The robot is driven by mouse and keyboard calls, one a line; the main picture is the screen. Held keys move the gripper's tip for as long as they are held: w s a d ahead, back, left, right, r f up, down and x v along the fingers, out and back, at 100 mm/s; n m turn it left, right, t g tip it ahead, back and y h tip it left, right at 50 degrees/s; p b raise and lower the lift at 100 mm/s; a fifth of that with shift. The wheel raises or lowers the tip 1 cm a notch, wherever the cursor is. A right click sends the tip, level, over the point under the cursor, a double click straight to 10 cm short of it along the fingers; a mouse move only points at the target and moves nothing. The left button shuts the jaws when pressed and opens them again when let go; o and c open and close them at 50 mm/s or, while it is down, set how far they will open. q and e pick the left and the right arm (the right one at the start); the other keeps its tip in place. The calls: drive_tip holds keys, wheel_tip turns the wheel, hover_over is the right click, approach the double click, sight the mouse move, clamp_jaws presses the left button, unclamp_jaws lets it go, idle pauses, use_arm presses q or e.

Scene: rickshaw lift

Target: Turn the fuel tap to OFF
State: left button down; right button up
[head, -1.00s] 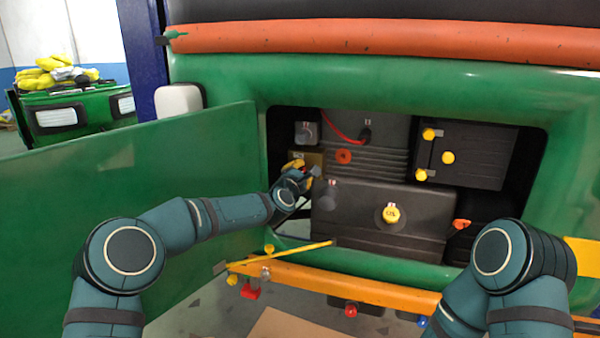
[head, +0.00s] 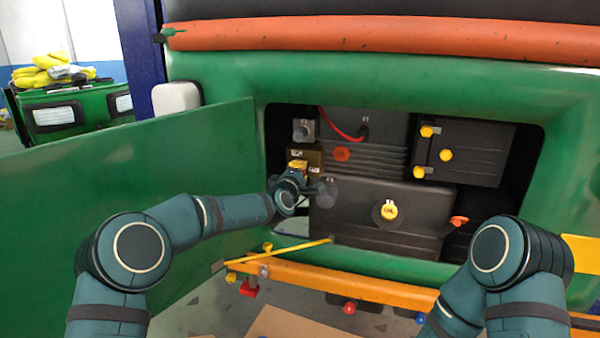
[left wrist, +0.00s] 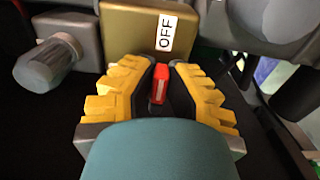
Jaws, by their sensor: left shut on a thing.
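The fuel tap's brass block (head: 316,158) is at the left of the open engine bay in the head view. In the left wrist view the block (left wrist: 126,32) carries a white OFF label (left wrist: 166,33). A red tap lever (left wrist: 160,84) stands below the label, between the yellow fingers of my left gripper (left wrist: 158,90). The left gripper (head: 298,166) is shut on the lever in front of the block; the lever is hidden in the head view. My right arm shows at the lower right, but its gripper is out of view.
A grey knob (left wrist: 48,65) is beside the block in the left wrist view. A yellow oil cap (head: 389,211) and orange-red knob (head: 342,154) are nearby. A yellow-orange bar (head: 350,285) crosses below the bay.

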use_arm(q)
drive_tip(key=shift+r, duration=0.1)
drive_tip(key=c, duration=1)
unclamp_jaws()
drive_tip(key=shift+s, duration=0.1)
drive_tip(key=v, duration=1.1)
drive_tip(key=shift+s+a, duration=0.15)
drive_tip(key=shift+s, duration=0.2)
